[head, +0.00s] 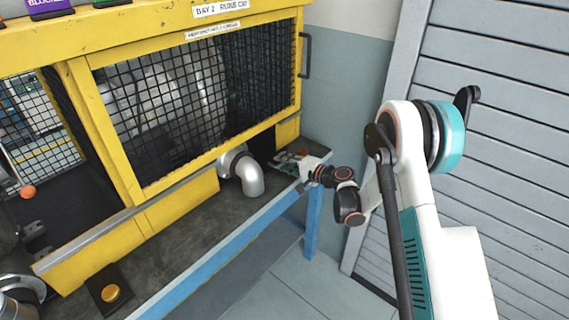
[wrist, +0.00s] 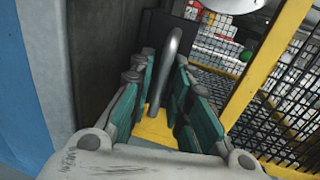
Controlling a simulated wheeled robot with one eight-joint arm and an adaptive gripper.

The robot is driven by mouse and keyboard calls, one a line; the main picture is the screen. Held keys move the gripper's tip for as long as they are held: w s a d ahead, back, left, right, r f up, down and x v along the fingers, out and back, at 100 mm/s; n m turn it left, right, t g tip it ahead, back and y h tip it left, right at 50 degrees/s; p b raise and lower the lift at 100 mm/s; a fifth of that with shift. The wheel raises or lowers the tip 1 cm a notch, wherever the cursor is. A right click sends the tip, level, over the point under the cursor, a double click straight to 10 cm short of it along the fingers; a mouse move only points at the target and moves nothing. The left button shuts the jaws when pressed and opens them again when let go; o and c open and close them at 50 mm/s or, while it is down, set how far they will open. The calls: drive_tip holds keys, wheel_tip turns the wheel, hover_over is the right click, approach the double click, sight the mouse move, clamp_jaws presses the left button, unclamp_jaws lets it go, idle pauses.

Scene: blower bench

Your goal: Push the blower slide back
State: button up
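My gripper (head: 286,158) is low at the right end of the bench, below the yellow mesh cage and just right of a silver elbow pipe (head: 243,172). In the wrist view its teal fingers (wrist: 164,90) are apart. A grey bar with a bent top (wrist: 170,65) stands between them, in front of a yellow surface (wrist: 155,130). I cannot tell whether the fingers touch the bar. The bar may be the blower slide's handle; the frames do not make this certain. In the head view the gripper and arm cover that spot.
The yellow mesh cage (head: 140,190) stands over the dark bench top (head: 185,248), which has a blue front edge (head: 215,262). A dark door handle (head: 305,55) is at the cage's right. A grey slatted shutter (head: 500,140) is at right.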

clamp_jaws()
drive_tip(key=x, duration=0.4)
drive_tip(key=r+x, duration=0.1)
drive_tip(key=x, duration=0.1)
drive_tip(key=shift+w+a, duration=0.15)
drive_tip(key=shift+a, duration=0.15)
unclamp_jaws()
drive_tip(key=shift+d, duration=0.1)
drive_tip(key=v, duration=1.2)
drive_tip(key=shift+r, duration=0.1)
